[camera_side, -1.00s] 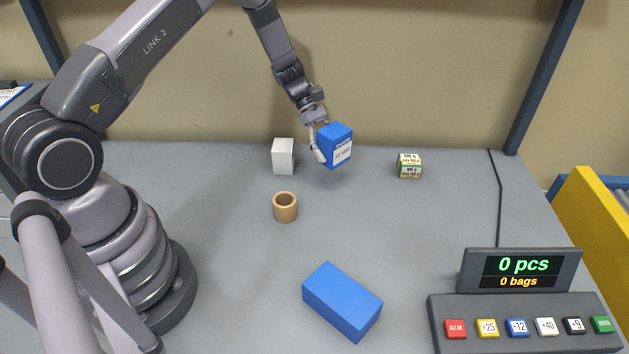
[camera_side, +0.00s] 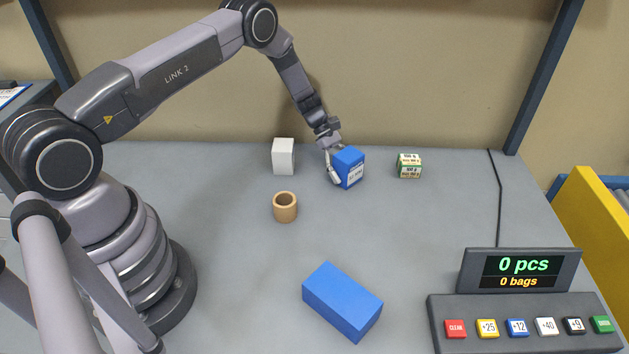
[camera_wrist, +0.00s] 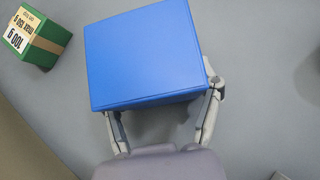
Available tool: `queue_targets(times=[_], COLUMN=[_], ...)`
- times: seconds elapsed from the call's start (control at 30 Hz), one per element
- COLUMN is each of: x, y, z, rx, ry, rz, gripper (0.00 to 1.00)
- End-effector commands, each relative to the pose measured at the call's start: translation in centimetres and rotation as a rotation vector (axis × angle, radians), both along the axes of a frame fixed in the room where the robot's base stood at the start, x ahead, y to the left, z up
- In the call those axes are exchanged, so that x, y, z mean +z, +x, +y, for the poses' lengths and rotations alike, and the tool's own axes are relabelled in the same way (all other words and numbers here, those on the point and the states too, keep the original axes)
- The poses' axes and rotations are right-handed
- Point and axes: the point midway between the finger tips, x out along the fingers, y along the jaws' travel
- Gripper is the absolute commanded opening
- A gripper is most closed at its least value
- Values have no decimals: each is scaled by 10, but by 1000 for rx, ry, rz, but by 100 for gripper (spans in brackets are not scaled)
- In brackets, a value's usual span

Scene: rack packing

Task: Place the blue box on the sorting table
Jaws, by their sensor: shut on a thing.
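The blue box (camera_side: 349,168) with a white label is held in my gripper (camera_side: 332,166) toward the back of the grey sorting table (camera_side: 220,260). My gripper is shut on it, with the fingers on its sides. In the side view the box is at or just above the table top; I cannot tell whether its base touches. In the wrist view the blue box (camera_wrist: 145,55) fills the upper middle, and the fingers (camera_wrist: 165,105) reach its near edge on both sides.
A white box (camera_side: 283,157) stands left of the blue box, and a green and cream box (camera_side: 409,166) right of it. A counter console (camera_side: 520,300) is front right.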

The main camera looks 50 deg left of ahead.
Motion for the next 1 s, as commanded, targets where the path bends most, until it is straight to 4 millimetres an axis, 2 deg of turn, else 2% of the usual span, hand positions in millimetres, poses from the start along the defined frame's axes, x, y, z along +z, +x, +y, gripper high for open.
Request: queue_targets(times=[0.03,0.07,0.27,0.67,0.77,0.93,1.0], x=[-2,-2,-2,3,13,39,56], y=[0,0,0,0,0,1,1], z=[0,0,0,2,12,40,36], rx=[0,0,0,1,2,3,-1], ry=[0,0,0,0,-1,0,0], rz=[0,0,0,-1,-1,-3,-4], gripper=[24,66,91,91,91,91,91])
